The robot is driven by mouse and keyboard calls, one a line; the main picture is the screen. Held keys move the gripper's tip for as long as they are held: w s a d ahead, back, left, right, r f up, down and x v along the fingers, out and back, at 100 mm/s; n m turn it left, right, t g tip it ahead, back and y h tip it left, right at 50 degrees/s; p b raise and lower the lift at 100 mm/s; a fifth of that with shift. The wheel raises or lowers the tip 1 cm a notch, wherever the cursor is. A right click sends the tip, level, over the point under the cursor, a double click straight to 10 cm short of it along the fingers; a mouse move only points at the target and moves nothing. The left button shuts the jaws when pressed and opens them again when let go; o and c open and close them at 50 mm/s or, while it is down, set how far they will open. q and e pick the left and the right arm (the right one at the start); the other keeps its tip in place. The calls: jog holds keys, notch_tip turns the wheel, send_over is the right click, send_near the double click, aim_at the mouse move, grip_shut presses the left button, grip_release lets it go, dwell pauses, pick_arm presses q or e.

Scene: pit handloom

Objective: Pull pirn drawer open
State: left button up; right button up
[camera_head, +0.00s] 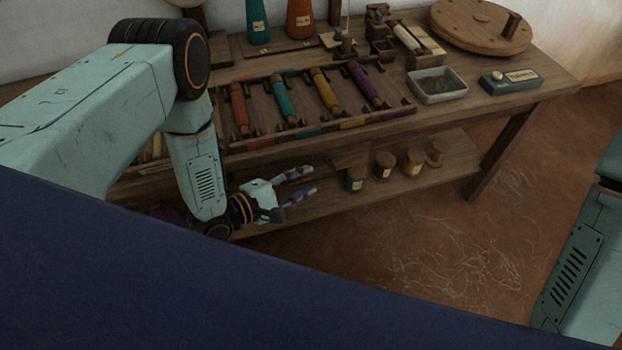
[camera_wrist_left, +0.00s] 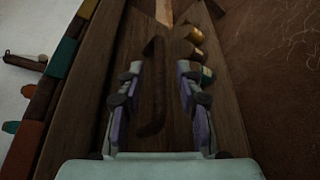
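In the left wrist view, a dark wooden bar handle (camera_wrist_left: 152,90), which looks like the pirn drawer's pull, lies between the two fingers of my left gripper (camera_wrist_left: 162,75). The fingers are apart, with visible gaps on both sides of the handle. In the head view, my left gripper (camera_head: 307,181) is below the front edge of the loom-side table (camera_head: 440,110), above the lower shelf. The drawer front and its handle are hard to make out in the head view, under the tabletop's edge. My right arm (camera_head: 582,275) shows at the right edge; its gripper is out of view.
A rack with several coloured pirns (camera_head: 327,91) lies on the tabletop. Small jars (camera_head: 384,165) stand on the lower shelf (camera_head: 430,172), just right of my left gripper. A metal tray (camera_head: 437,97) and a round wooden disc (camera_head: 480,27) sit further right. The floor in front is free.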

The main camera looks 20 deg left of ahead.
pick_arm(q)
jog(key=shift+x, duration=1)
grip_shut()
